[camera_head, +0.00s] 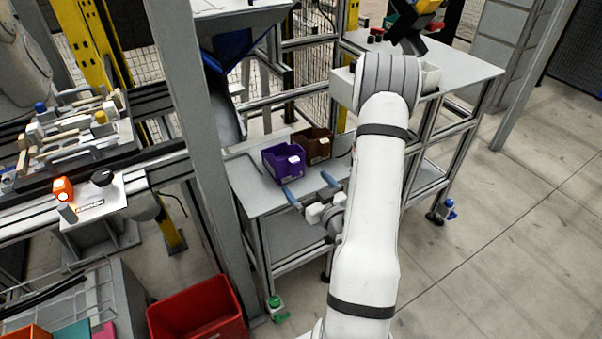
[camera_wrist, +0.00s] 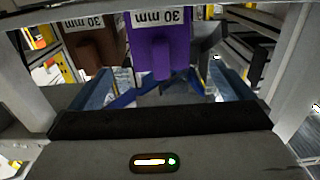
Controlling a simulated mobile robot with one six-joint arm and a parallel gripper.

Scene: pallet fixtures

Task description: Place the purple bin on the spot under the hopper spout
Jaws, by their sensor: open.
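The purple bin (camera_head: 283,166) stands upright on a grey bench (camera_head: 253,199), left of a brown bin (camera_head: 315,150). My gripper (camera_head: 311,188) is open in front of the purple bin, its two blue fingers apart and pointing toward it. In the wrist view the purple bin (camera_wrist: 160,45) shows ahead, between and beyond the fingers of my gripper (camera_wrist: 165,92), with nothing held. Its "30 mm" label appears upside down. The blue hopper (camera_head: 232,48) is behind the post, with a grey spout (camera_head: 226,112) above the bench's left part. The spot under it is partly hidden by the post.
A grey upright post (camera_head: 190,100) stands left of the bench. The brown bin (camera_wrist: 90,45) is close beside the purple one. A red crate (camera_head: 197,312) is on the floor at front left. A white-topped table (camera_head: 455,65) stands at the back right. The bench front is clear.

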